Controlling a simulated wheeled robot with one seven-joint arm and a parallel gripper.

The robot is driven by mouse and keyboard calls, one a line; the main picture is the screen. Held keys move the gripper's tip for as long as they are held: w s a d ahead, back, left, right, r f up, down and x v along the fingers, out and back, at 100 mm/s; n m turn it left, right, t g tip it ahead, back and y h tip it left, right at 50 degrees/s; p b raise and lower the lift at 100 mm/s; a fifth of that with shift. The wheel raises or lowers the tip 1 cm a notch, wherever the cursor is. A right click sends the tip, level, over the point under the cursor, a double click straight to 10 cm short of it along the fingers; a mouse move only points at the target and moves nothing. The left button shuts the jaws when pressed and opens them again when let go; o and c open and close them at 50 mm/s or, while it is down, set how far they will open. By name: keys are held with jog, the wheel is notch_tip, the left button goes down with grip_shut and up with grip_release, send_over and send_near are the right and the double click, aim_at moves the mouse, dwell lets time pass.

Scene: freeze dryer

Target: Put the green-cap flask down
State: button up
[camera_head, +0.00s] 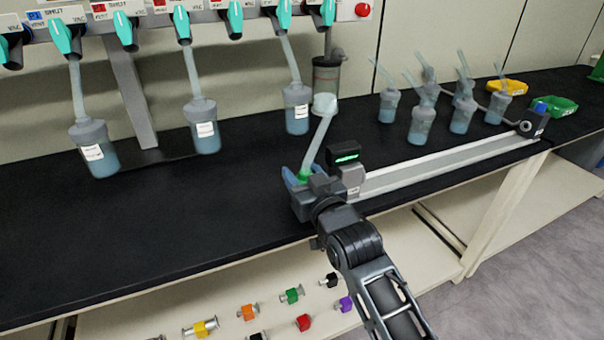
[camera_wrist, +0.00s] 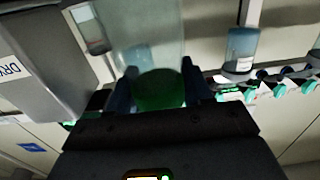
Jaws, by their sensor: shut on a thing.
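My gripper (camera_head: 303,180) is over the front part of the black bench in the head view. It is shut on the green-cap flask, whose green part (camera_head: 304,174) shows between the fingers. A pale tube (camera_head: 318,145) with a round whitish end rises from there, leaning right. In the wrist view my gripper's fingers (camera_wrist: 157,92) stand either side of the green cap (camera_wrist: 160,90), with a translucent grey body beyond it. My gripper hides much of the flask in the head view, so I cannot tell whether it touches the bench.
Flasks with blue liquid (camera_head: 205,130) hang under teal valves at the back. Several tubed flasks (camera_head: 422,125) stand at the right, near a yellow bin (camera_head: 507,87) and a green bin (camera_head: 560,106). A long pale rail (camera_head: 450,160) lies along the front edge. The bench's left front (camera_head: 130,215) is clear.

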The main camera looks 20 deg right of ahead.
jog(key=shift+f, duration=0.1)
jog(key=o, duration=0.7)
jog(key=shift+f, duration=0.1)
jog(key=shift+c, duration=0.2)
jog(key=o, duration=0.4)
jog(key=shift+o, duration=0.2)
jog(key=shift+r, duration=0.3)
jog(key=s+b, duration=0.1)
jog(key=s, duration=1.1)
jog(key=shift+s+f, duration=0.1)
